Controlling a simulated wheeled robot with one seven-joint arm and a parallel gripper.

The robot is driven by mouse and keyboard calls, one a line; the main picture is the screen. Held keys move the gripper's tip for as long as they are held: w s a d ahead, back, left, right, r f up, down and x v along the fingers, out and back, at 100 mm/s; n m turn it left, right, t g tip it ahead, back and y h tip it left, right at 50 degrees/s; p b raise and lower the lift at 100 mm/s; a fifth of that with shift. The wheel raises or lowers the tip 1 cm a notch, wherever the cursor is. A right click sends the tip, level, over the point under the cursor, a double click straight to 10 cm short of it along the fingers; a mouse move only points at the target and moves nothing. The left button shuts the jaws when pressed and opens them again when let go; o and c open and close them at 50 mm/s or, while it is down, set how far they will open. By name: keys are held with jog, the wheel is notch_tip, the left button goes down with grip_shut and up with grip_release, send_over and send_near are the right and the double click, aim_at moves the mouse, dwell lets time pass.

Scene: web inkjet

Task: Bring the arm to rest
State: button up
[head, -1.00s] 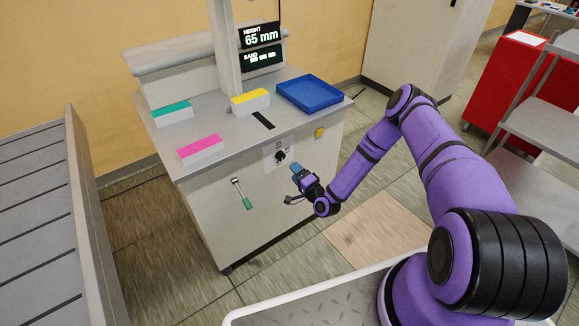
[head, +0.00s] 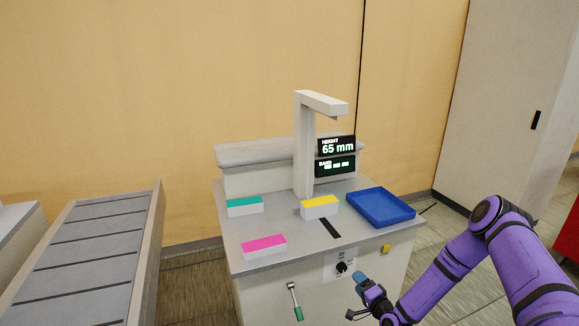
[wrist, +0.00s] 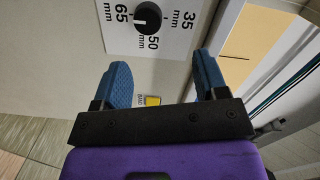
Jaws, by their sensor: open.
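My purple arm (head: 455,262) is bent at the lower right of the head view. My gripper (head: 358,297) is in front of the cabinet's front panel, below the knob. In the wrist view my gripper (wrist: 163,82) has its two blue fingers apart with nothing between them. The knob also shows in the head view (head: 341,267).
The cabinet (head: 285,262) carries teal (head: 245,206), yellow (head: 320,207) and magenta (head: 264,247) topped blocks, a blue tray (head: 381,207) and a display (head: 337,146) reading 65 mm. A green-handled lever (head: 295,303) is on its front. A conveyor (head: 85,255) stands left.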

jog(key=w+d+r+n+g+h, duration=0.1)
jog(key=w+r+n+g, duration=0.25)
jog(key=r, duration=0.55)
jog(key=w+d+r+n+g, duration=0.15)
jog(key=r+n, duration=0.25)
jog(key=r, duration=0.5)
jog(key=s+d+r+n+g+h, duration=0.1)
jog(key=s+r+h, duration=0.15)
jog(key=r, duration=0.75)
jog(key=s+d+r+n+g+h, duration=0.15)
jog(key=s+r, duration=0.25)
jog(key=r, duration=0.6)
jog(key=s+r+g+h, duration=0.2)
jog(key=s+r+h, duration=0.1)
jog(key=s+r, duration=1.35)
jog(key=s+a+r+g+y, duration=0.1)
jog(key=s+r+g, duration=0.1)
jog(key=s, duration=2.1)
jog(key=shift+a, duration=0.35)
jog(key=shift+r, duration=0.1)
jog(key=shift+c, duration=0.3)
